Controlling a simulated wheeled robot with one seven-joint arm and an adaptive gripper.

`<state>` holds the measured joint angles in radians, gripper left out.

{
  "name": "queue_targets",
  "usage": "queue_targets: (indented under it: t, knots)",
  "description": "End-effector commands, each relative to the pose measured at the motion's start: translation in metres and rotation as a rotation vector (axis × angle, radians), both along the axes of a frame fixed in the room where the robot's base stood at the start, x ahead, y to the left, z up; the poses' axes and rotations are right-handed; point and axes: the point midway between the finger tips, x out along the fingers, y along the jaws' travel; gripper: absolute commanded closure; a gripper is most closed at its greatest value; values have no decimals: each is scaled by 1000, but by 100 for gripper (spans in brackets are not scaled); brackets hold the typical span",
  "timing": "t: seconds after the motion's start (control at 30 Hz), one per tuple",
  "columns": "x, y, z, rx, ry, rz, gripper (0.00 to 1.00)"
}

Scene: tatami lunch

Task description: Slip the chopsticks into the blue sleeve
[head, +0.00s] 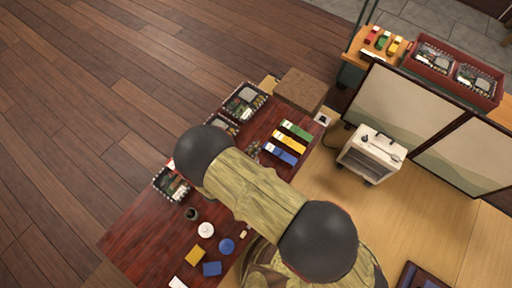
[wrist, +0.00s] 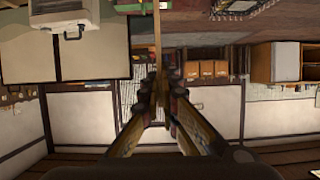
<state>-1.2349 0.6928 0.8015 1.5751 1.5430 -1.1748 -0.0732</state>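The blue sleeve (head: 280,156) lies on the dark red table (head: 150,235), beside a yellow sleeve (head: 289,143) and a green sleeve (head: 296,131). In the wrist view my gripper (wrist: 160,92) has its fingers brought together on a thin tan stick shape, which I take for the chopsticks (wrist: 157,35). They point away from the gripper, toward the top of the view. I cannot tell both sticks apart. In the head view my arm hides the gripper and the chopsticks, so their distance from the blue sleeve does not show.
Bento boxes (head: 245,101) stand at the table's far end, with another (head: 172,184) on the left edge. A brown box (head: 301,90) sits beyond the sleeves. A white appliance (head: 370,156) and a folding screen (head: 400,108) stand right. Small dishes (head: 206,230) lie near the front.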

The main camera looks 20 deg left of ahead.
Motion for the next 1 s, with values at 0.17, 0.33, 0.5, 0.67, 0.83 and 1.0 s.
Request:
queue_targets:
  t: [0.17,0.33,0.5,0.67,0.83,1.0]
  knots:
    - [0,0,-2,0,0,0,100]
    - [0,0,-2,0,0,0,100]
    - [0,0,-2,0,0,0,100]
    - [0,0,-5,0,0,0,100]
    - [0,0,-10,0,0,0,100]
    - [0,0,-14,0,0,0,100]
